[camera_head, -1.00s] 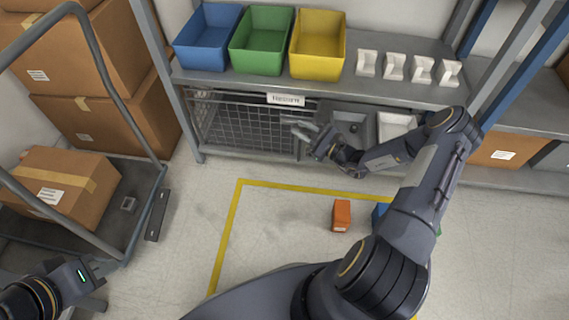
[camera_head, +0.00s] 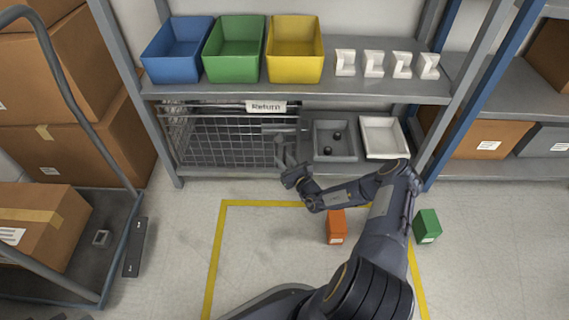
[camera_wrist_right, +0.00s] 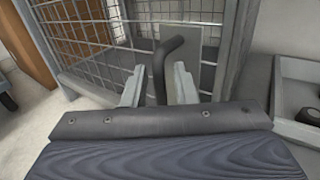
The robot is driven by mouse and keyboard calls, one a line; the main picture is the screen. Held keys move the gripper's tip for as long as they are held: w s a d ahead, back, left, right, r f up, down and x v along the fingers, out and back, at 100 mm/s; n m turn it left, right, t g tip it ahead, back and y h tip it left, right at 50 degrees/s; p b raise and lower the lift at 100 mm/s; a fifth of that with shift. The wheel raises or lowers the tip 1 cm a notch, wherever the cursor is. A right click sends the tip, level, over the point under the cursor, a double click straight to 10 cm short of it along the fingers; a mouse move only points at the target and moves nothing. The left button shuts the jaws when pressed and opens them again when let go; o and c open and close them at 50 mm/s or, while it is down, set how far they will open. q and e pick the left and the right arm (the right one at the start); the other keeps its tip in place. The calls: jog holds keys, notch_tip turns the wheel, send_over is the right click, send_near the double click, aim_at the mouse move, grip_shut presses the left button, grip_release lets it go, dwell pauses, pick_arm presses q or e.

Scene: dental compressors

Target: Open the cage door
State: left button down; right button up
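The cage (camera_head: 225,138) is a grey wire-mesh box on the lower shelf, under a "Return" label (camera_head: 266,106). Its mesh door (camera_head: 235,150) faces me and looks shut. In the right wrist view, a dark bent handle (camera_wrist_right: 159,72) stands in front of a flat grey plate at the door's right edge. My right gripper (camera_head: 284,152) is at that edge. Its two pale fingers (camera_wrist_right: 158,88) are apart, one on each side of the handle, with small gaps visible. My left gripper is out of view.
Right of the cage are a grey tray (camera_head: 317,155) with dark round items and a white tray (camera_head: 402,152). Blue, green and yellow bins stand above. An orange block (camera_head: 337,238) and a green block (camera_head: 427,238) are on the floor. A cart (camera_head: 120,220) stands left.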

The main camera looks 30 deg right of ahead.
jog(key=shift+w, duration=0.1)
grip_shut()
dwell(0.3)
